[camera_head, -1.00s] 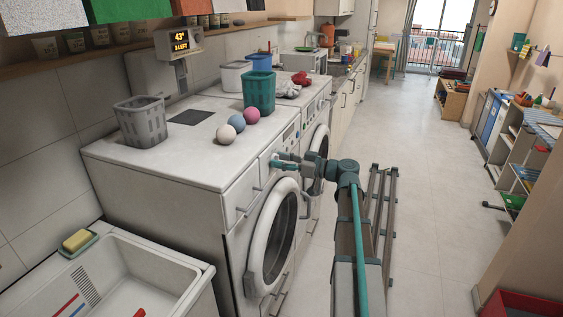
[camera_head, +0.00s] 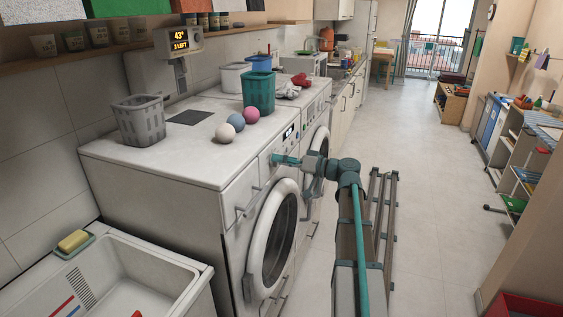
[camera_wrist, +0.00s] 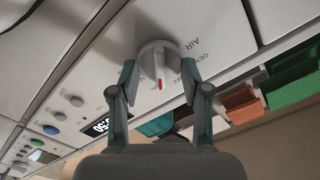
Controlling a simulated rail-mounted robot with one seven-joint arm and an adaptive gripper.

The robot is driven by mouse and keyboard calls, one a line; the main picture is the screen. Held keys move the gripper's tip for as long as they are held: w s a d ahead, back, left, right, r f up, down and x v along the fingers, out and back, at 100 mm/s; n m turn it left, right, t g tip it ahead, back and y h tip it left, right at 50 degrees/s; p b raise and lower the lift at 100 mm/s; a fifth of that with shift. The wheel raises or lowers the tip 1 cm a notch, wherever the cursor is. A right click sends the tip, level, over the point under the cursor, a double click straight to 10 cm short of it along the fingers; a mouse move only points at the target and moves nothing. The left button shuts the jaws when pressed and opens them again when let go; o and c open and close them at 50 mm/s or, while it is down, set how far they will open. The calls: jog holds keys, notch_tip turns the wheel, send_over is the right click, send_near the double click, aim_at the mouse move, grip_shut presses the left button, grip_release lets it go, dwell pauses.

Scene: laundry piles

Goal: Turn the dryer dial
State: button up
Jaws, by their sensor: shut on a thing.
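The dryer (camera_head: 160,165) is the near white front-loading machine, with its round door closed. Its dial (camera_wrist: 158,52) is a round light-grey knob with a raised grip bar and a red mark, and it shows in the wrist view beside printed letters reading AIR. My gripper (camera_wrist: 158,72) has one finger on each side of the dial and is shut on it. In the head view my gripper (camera_head: 277,159) meets the dryer's upper front panel and hides the dial there. A lit display (camera_wrist: 97,127) and several round buttons lie to the left in the wrist view.
Pink, blue and cream balls (camera_head: 236,122), a grey basket (camera_head: 140,120) and a teal basket (camera_head: 259,92) stand on top of the machines. A sink (camera_head: 110,280) is at the front left. The floor (camera_head: 430,190) to the right is clear.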

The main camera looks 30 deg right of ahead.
jog(key=shift+m, duration=0.3)
jog(key=o, duration=1.1)
jog(key=shift+d, duration=0.1)
jog(key=v, duration=1.2)
